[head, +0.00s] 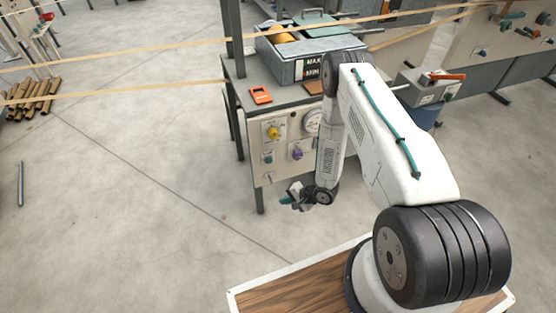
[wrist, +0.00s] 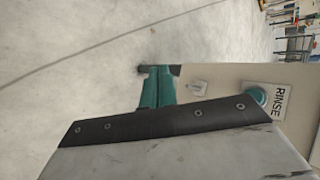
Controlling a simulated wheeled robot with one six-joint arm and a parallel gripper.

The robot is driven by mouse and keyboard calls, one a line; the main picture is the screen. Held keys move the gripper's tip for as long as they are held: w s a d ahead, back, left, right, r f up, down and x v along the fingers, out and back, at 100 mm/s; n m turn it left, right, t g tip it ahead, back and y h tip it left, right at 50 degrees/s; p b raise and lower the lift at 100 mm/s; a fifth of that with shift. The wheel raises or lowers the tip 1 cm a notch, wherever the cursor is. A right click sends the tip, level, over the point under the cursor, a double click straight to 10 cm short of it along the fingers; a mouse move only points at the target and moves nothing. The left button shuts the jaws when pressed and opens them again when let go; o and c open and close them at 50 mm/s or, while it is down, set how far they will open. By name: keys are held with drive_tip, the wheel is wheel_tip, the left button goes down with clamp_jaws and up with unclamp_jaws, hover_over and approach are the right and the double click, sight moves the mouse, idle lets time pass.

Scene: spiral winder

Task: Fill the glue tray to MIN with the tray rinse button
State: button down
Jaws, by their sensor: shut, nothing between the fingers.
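The glue tray (head: 286,72) is a grey open box on top of the machine, with MAX and MIN marks (head: 312,68) on its near side. The liquid level inside cannot be made out. A teal button (wrist: 262,95) beside a RINSE label (wrist: 279,103) shows at the right of the wrist view. A teal button (head: 267,158) also shows low on the cream panel in the head view. My gripper (head: 285,200) is low in front of the panel, below that button. Its teal fingers (wrist: 156,88) are together and empty, apart from the RINSE button.
The cream panel (head: 280,125) also carries a yellow knob (head: 273,133), a purple knob (head: 297,153) and a gauge (head: 312,121). An orange device (head: 260,95) lies on the machine top. Tan strips cross above. The floor left of the panel is clear.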

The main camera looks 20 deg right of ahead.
sight(269, 160)
drive_tip(key=w+r+m+t+y, duration=0.1)
drive_tip(key=w+r+m+t, duration=0.2)
drive_tip(key=w+r+t, duration=0.1)
drive_tip(key=shift+w+d+r, duration=0.25)
drive_tip(key=shift+w+r, duration=0.05)
drive_tip(key=shift+r, duration=0.5)
drive_tip(key=w, duration=0.8)
drive_tip(key=shift+w, duration=0.4)
drive_tip(key=shift+w, duration=0.15)
idle(1.2)
drive_tip(key=shift+w, duration=0.25)
drive_tip(key=shift+w, duration=0.45)
idle(3.5)
